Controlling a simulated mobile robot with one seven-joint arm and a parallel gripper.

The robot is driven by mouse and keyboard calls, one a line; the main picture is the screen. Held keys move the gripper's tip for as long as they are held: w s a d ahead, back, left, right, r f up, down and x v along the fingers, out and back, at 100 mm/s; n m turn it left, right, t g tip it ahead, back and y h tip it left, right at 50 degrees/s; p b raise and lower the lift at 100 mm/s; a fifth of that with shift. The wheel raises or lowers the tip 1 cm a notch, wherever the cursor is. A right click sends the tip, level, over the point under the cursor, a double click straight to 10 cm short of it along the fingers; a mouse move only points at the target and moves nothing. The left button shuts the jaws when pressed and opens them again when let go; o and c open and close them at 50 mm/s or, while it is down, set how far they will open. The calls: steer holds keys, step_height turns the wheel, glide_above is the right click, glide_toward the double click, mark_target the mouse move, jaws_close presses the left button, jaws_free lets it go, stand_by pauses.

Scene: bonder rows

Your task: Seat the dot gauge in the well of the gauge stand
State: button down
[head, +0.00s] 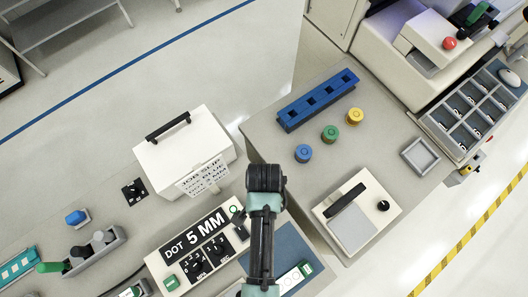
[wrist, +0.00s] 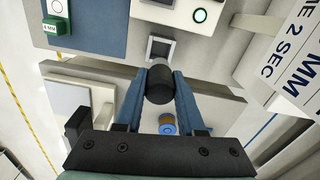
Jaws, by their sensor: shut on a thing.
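My gripper (wrist: 160,84) is shut on a dark cylinder with a greyer far end, which I take to be the dot gauge (wrist: 158,88). No label shows on it. A small square grey holder with a dark opening, apparently the well of the gauge stand (wrist: 160,47), lies just beyond the cylinder in the wrist view. The two overlap in the picture, and I cannot tell whether they touch. In the head view my gripper (head: 265,178) is seen from above beside the console, and the cylinder cannot be made out.
The console (head: 205,240) reads DOT 5 MM. A blue mat (head: 285,243) beside it carries a green-ended piece, marked 4 MM in the wrist view (wrist: 55,25). A white box (head: 188,150) with a slip stands left. Blue, green and yellow cylinders and a blue rack (head: 318,100) stand behind.

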steer(key=shift+r+p, duration=0.1)
steer(key=shift+p, duration=0.2)
steer(key=shift+f+b, duration=1.65)
steer(key=shift+f, duration=0.85)
steer(key=shift+f, duration=0.15)
steer(key=shift+f+b, duration=0.8)
steer(key=shift+f, duration=0.65)
steer(key=shift+f, duration=0.1)
steer(key=shift+f, duration=0.3)
steer(key=shift+f+b, duration=0.25)
steer(key=shift+b, duration=0.15)
steer(key=shift+f, duration=0.35)
